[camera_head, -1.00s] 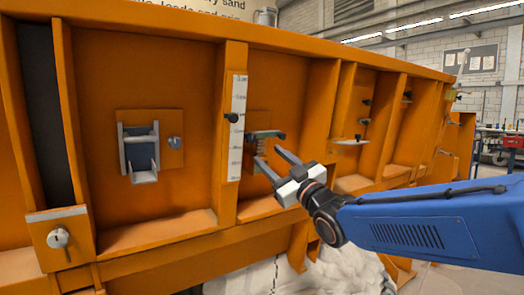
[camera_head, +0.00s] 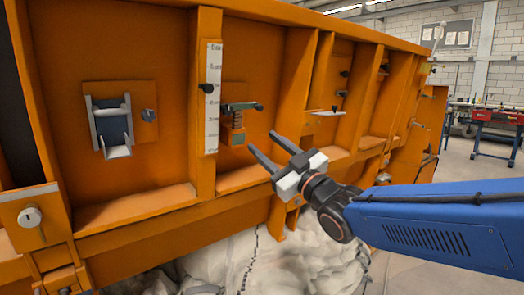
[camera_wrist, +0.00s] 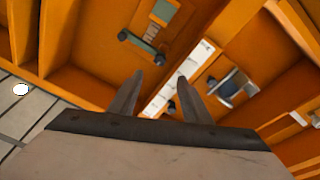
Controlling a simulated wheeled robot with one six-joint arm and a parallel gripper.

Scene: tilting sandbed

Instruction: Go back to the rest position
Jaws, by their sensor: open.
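My gripper (camera_head: 264,151) is open and empty in front of the orange sandbed wall (camera_head: 170,50) in the head view. Its two fingers (camera_wrist: 158,92) stand apart in the wrist view, with nothing between them and the orange panels beyond. A spring fitting with a dark lever (camera_head: 240,107) is on the wall, up and to the left of my fingertips; it also shows in the wrist view (camera_wrist: 140,45). There is a visible gap between the fingers and this fitting.
A white scale strip (camera_head: 212,95) and a grey bracket (camera_head: 113,128) are on the wall to the left. A round-headed lock (camera_head: 30,217) is at lower left. White sacks or sand (camera_head: 290,262) lie below.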

